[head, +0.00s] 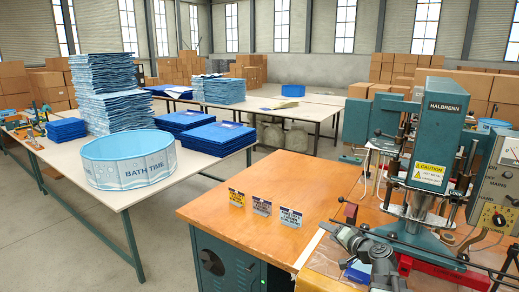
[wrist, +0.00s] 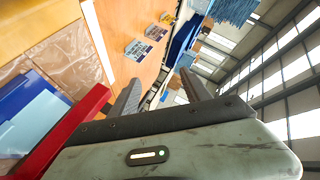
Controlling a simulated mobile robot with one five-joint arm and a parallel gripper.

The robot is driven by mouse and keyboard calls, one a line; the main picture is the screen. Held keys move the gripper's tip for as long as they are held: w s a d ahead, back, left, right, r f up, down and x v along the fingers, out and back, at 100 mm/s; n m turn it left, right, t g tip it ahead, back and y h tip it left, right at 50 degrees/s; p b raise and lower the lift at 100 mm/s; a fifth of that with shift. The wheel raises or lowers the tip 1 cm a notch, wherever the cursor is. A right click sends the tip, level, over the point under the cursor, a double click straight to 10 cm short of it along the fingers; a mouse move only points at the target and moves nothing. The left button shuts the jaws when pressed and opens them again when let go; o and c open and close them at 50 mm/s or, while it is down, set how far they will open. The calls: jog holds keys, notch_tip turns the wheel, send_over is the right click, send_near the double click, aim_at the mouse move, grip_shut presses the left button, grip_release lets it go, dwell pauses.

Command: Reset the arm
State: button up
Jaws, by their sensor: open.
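My gripper (wrist: 162,88) is open in the wrist view, its two dark fingers apart with nothing between them. In the head view my arm reaches in at the lower right, and my gripper (head: 342,236) is over the right part of the wooden worktable (head: 255,205), in front of the welding machine (head: 436,130). The wrist view is strongly tilted, with the tabletop on the left and the hall's windows and roof beams on the right. A red bar (wrist: 75,125) runs close beside the gripper on the left; I cannot tell whether they touch.
Three small cards (head: 262,207) stand on the worktable left of my gripper. A blue round pool marked BATH TIME (head: 130,160) stands on the left table among stacks of blue sheets (head: 105,90). A control box (head: 497,180) stands at the right. The worktable's left front is clear.

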jog(key=s+a+f+n+g, duration=0.4)
jog(key=a+f, duration=0.2)
jog(key=a, duration=0.5)
jog(key=s+a+f+n+g, duration=0.35)
jog(key=s+a+f, duration=0.2)
jog(key=a, duration=0.45)
jog(key=s+d+f+g+h, duration=0.4)
jog(key=s+d+f+g, duration=0.1)
jog(key=s+d, duration=0.3)
jog(key=shift+s+d+g+h, duration=0.3)
jog(key=shift+s+g, duration=0.25)
jog(key=shift+s, duration=0.25)
jog(key=shift+m, duration=0.25)
